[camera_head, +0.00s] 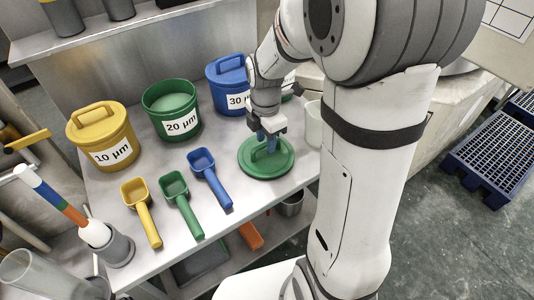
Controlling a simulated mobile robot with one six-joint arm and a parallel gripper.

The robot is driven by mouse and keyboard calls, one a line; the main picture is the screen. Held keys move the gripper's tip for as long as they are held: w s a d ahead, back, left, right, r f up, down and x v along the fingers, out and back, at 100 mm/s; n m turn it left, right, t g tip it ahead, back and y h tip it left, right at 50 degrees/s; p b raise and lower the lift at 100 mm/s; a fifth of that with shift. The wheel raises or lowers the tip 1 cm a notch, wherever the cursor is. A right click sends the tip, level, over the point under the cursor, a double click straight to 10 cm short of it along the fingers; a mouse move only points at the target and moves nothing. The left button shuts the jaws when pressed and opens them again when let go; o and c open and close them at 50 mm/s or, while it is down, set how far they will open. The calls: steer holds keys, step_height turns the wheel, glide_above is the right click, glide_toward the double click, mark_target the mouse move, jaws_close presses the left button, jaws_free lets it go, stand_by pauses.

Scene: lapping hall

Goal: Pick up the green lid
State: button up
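The green lid (277,170) lies flat on the metal table, in front of the blue bucket and right of the scoops. A raised handle stands on its top. My gripper (268,146) points down over the lid, with its bluish fingertips at the handle. I cannot tell whether the fingers are closed on the handle or just beside it. The open green bucket (171,127) labelled 20 µm stands behind and to the left, without a lid.
A yellow bucket (103,156) and a blue bucket (227,71) stand lidded on the table (225,243). Yellow (147,222), green (184,212) and blue (213,185) scoops lie left of the lid. A white container (313,132) stands close on its right.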

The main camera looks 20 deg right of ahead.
step_height(320, 180, down, 2)
steer(key=shift+f, duration=0.15)
jaws_close()
stand_by(0.3)
